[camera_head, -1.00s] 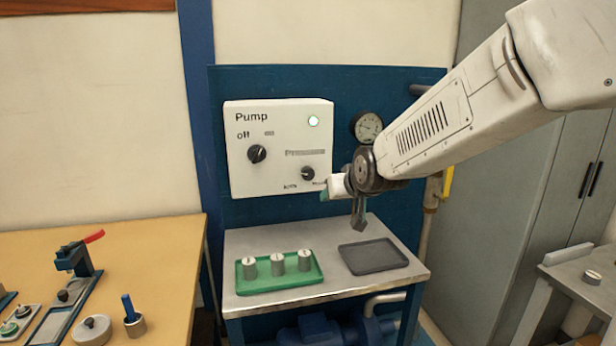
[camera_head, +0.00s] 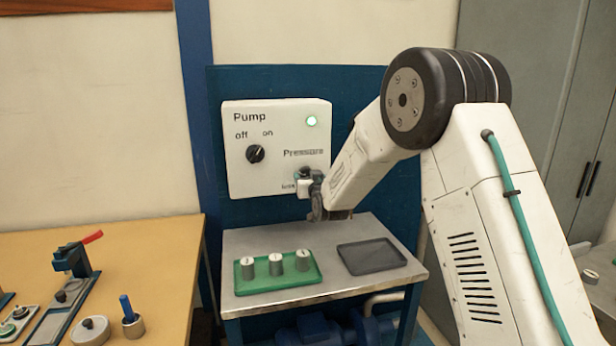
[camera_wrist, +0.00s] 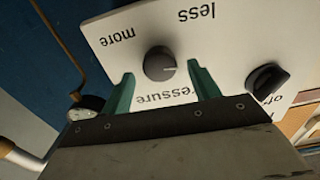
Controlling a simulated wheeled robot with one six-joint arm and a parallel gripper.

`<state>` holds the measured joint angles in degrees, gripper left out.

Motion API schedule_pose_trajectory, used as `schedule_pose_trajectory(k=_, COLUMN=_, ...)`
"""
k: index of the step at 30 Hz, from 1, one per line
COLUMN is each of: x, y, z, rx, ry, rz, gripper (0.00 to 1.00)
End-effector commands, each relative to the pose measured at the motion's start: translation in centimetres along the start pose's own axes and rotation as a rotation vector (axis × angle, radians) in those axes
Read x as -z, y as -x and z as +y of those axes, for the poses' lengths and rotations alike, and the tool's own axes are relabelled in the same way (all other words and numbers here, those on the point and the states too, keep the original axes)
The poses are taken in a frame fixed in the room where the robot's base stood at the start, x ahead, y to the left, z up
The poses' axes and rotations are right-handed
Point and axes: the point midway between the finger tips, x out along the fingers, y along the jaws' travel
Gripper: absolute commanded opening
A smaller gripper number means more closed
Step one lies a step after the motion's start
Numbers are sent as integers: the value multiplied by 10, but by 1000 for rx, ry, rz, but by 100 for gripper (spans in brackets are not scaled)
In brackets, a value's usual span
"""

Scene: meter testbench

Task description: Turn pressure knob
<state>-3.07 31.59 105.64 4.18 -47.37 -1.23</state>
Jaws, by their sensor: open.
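The white pump panel (camera_head: 243,176) hangs on the blue board, with a green lamp lit at its upper right. The black pressure knob (camera_wrist: 159,63) is round, with a pointer line, between the words "less" and "more" in the wrist view. In the head view my arm hides this knob. My gripper (camera_wrist: 160,78) is open, with one green fingertip on each side of the knob. In the head view my gripper (camera_head: 304,182) is at the panel's lower right. The off/on knob (camera_head: 255,154) is black; it also shows in the wrist view (camera_wrist: 266,80).
Below the panel, a metal bench (camera_head: 335,254) holds a green tray (camera_head: 248,285) with 3 grey cylinders and an empty dark tray (camera_head: 371,256). A pressure gauge (camera_wrist: 84,108) is beside the panel. A wooden table (camera_head: 160,262) with tools stands at left.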

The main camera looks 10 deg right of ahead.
Motion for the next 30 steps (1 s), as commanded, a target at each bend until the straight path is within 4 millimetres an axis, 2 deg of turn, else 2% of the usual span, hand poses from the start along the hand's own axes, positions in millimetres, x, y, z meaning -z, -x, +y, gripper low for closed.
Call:
schedule_pose_trajectory(k=3, x=-1, y=-14, z=0, rx=0, ry=0, rz=-1, gripper=61)
schedule_pose_trajectory(k=6, x=0, y=-20, z=0, rx=0, ry=0, rz=0, gripper=61)
schedule_pose_trajectory(k=14, x=0, y=-21, z=0, rx=0, ry=0, rz=-1, gripper=61)
schedule_pose_trajectory(k=17, x=0, y=-21, z=0, rx=0, ry=0, rz=-1, gripper=39)
schedule_pose_trajectory(k=19, x=0, y=-21, z=0, rx=0, ry=0, rz=-1, gripper=19)
schedule_pose_trajectory(k=20, x=0, y=-21, z=0, rx=0, ry=0, rz=-1, gripper=16)
schedule_pose_trajectory(k=30, x=0, y=-21, z=0, rx=0, ry=-35, rz=-1, gripper=16)
